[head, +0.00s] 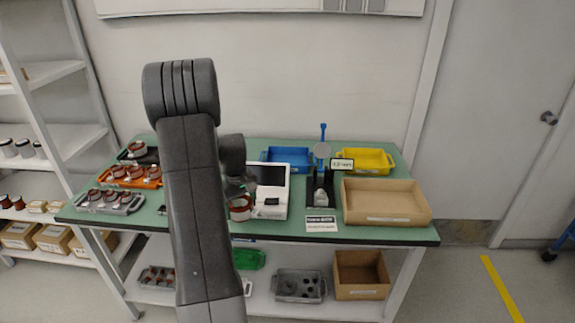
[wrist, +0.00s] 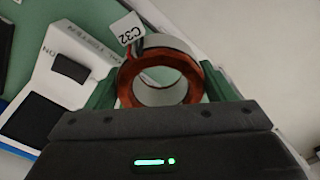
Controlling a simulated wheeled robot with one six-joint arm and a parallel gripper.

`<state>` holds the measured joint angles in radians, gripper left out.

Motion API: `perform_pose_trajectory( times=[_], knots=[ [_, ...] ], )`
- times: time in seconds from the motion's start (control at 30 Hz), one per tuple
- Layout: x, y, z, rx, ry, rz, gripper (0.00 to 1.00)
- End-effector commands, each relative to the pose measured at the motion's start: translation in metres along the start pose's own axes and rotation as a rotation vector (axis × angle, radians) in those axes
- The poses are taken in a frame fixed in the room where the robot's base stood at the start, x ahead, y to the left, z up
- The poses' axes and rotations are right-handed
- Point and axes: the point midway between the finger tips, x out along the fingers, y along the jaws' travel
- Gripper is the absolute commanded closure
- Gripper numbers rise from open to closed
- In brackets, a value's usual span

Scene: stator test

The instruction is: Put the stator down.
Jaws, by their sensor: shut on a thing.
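The stator (wrist: 160,80) is a ring with copper windings and a pale core, with a white tag marked C32 on its wires. My gripper (wrist: 160,92) is shut on it, one green finger on each side in the wrist view. In the head view the stator (head: 240,209) shows as a small red-and-white ring near the front edge of the green table, left of the white tester. My arm hides part of the table there. I cannot tell whether the stator touches the table.
The white tester (head: 271,204) stands close right of the stator. A black stand (head: 320,188), a cardboard box (head: 386,204), a blue bin (head: 288,156) and a yellow bin (head: 366,160) fill the right side. An orange tray (head: 130,181) and a grey tray (head: 122,208) hold stators at left.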

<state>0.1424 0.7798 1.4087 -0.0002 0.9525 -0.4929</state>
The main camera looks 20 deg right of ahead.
Motion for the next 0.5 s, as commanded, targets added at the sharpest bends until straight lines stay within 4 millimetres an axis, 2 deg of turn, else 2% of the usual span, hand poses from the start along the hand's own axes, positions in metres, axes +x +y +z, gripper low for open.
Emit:
perform_pose_trajectory(
  times=[0.03,0.2,0.5],
  knots=[
    [-0.015,0.023,0.000,-0.033,0.007,0.005,0.78],
    [-0.048,0.073,0.001,-0.163,0.004,0.004,0.78],
    [-0.081,0.124,0.001,-0.292,0.003,0.004,0.78]
  ],
)
